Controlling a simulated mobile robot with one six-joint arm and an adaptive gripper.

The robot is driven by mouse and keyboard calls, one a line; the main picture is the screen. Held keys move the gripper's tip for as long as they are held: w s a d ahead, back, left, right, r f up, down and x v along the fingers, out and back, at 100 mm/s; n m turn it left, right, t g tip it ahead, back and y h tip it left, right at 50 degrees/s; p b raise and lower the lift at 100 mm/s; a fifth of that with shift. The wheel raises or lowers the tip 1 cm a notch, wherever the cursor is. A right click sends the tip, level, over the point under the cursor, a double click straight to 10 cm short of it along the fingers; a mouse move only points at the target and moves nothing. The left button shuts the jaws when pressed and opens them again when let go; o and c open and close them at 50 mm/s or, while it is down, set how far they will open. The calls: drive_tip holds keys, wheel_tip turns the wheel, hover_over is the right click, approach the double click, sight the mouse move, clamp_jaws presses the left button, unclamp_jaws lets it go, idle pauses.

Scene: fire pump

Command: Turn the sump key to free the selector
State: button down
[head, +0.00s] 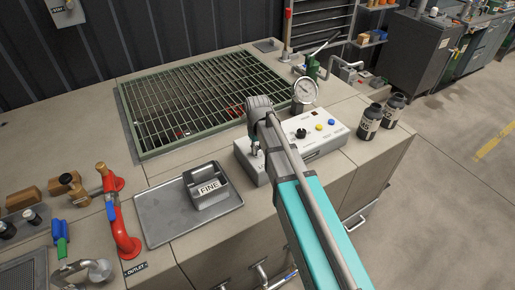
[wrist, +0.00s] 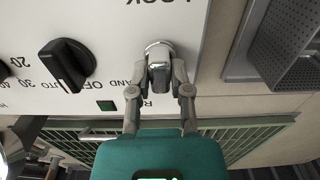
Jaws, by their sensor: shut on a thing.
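The sump key (wrist: 158,56) stands in a round silver lock on the white control panel (head: 324,140), below upside-down lettering in the wrist view that seems to read LOCK. My gripper (wrist: 159,78) is shut on the key, one finger on each side of its grey head. In the head view my gripper (head: 255,149) is over the left end of the panel, and the arm hides part of the panel. The selector (wrist: 68,65), a black knob, is left of the key in the wrist view, apart from my fingers. It also shows in the head view (head: 301,133).
A metal tray (head: 160,222) with a box labelled FINE (head: 207,187) lies left of the panel. A green-framed grating (head: 185,95) and a pressure gauge (head: 305,91) are behind it. Dark bottles (head: 370,122) stand to its right.

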drive_tip(key=c, duration=0.6)
unclamp_jaws()
drive_tip(key=shift+o, duration=0.2)
drive_tip(key=shift+m, duration=0.5)
